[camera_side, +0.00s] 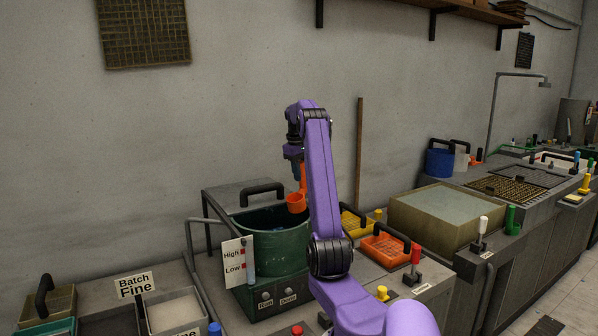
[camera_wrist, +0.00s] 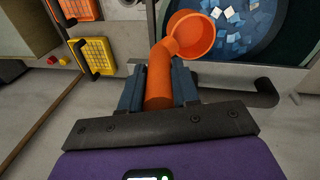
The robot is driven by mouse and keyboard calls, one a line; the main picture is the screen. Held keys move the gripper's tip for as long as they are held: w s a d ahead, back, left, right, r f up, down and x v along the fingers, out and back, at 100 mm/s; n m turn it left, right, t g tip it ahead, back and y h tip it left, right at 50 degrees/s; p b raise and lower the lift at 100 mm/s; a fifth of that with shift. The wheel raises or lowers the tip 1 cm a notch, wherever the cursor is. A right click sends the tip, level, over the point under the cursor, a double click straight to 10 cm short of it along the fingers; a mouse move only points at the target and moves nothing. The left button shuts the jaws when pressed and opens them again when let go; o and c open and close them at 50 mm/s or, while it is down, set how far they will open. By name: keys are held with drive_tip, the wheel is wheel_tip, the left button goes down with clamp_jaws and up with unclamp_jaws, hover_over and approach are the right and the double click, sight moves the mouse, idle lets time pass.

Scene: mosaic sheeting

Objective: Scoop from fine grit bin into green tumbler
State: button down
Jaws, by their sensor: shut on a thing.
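My gripper (camera_wrist: 158,88) is shut on the handle of an orange scoop (camera_wrist: 190,36). In the side view my gripper (camera_side: 298,168) is raised, with the scoop's cup (camera_side: 296,203) over the open mouth of the green tumbler (camera_side: 272,252). The cup's inside looks bare orange in the wrist view, and I see no grit in it. The tumbler (camera_wrist: 293,42) holds blue and white pieces there. A bin of pale grit (camera_side: 175,312), its label partly cut off but reading Fine, stands at the lower left in the side view, away from my gripper.
A "Batch Fine" sign (camera_side: 136,285) stands behind the bins. A High/Low gauge board (camera_side: 233,267) and the Run and Done buttons are at the tumbler's front. A black handle (camera_side: 262,193) rises behind it. Yellow (camera_side: 352,222) and orange (camera_side: 384,250) trays lie to the right.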

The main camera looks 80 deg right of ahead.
drive_tip(key=shift+r, duration=0.1)
drive_tip(key=shift+r, duration=2.4)
drive_tip(key=shift+w, duration=0.1)
